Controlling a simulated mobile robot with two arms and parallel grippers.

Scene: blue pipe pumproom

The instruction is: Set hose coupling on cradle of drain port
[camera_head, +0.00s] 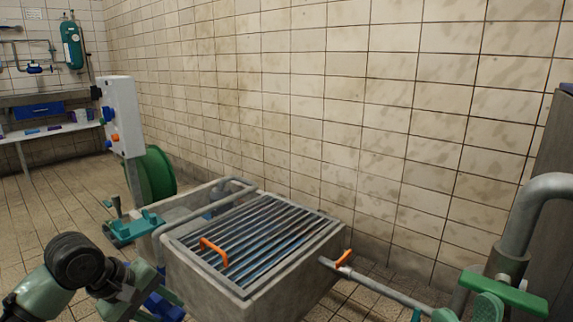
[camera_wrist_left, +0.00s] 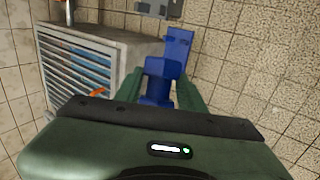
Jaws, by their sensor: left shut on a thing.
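A blue hose coupling (camera_wrist_left: 160,80) shows between the dark green fingers (camera_wrist_left: 157,92) of my left gripper in the left wrist view. The gripper is shut on it. In the head view a blue part (camera_head: 165,305) shows low beside my left arm, partly hidden by it. A teal fitting with a clamp-like body (camera_head: 133,228) sits at the left end of the concrete basin; I cannot tell whether it is the drain port's cradle. My right gripper is not clearly told apart from the green shapes cut off at the lower right edge.
The concrete basin (camera_head: 215,287) carries a metal grating (camera_head: 265,240) with an orange handle (camera_head: 213,251). A pipe (camera_head: 385,291) with an orange lever (camera_head: 344,258) leaves its right side. A thick grey pipe and green valve handle (camera_head: 505,292) stand at right. A white control box (camera_head: 121,115) stands behind left.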

